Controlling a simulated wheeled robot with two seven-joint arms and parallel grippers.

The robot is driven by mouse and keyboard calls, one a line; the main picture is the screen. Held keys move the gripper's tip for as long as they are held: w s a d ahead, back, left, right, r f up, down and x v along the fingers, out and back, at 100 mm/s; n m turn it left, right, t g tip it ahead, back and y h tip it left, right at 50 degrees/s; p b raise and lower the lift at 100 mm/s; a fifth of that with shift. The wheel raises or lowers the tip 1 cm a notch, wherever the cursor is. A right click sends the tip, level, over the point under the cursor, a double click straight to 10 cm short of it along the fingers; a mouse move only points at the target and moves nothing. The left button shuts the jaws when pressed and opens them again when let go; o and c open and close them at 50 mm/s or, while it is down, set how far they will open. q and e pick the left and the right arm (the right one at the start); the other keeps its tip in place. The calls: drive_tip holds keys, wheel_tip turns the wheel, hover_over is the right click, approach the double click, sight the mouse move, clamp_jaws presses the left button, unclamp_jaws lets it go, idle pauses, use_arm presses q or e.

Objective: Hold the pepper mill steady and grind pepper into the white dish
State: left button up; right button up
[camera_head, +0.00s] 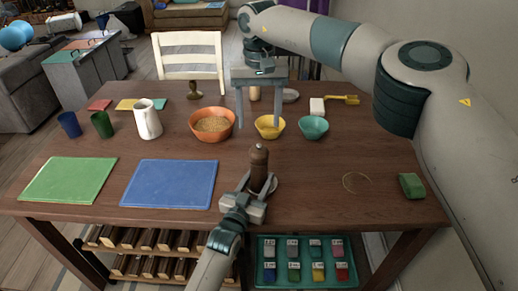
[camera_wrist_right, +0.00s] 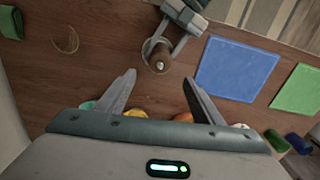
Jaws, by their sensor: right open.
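The brown pepper mill (camera_head: 259,168) stands upright near the table's front edge; its round top also shows in the right wrist view (camera_wrist_right: 160,63). A small pale dish (camera_head: 275,185) shows around the mill's foot, partly hidden. My left gripper (camera_head: 257,184) reaches in from the front, low, with its fingers beside the mill's lower part. Whether they press on it cannot be told. My right gripper (camera_head: 258,122) is open and empty, farther back and above the table, fingers pointing down. In the right wrist view its fingertips (camera_wrist_right: 159,78) lie on either side of the mill's line.
A green block (camera_head: 411,186) lies far right.

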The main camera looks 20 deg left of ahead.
sight(259, 148)
wheel_tip(259, 148, down, 11)
drive_tip(key=shift+f, duration=0.1)
idle(0.4)
drive_tip(key=c, duration=1)
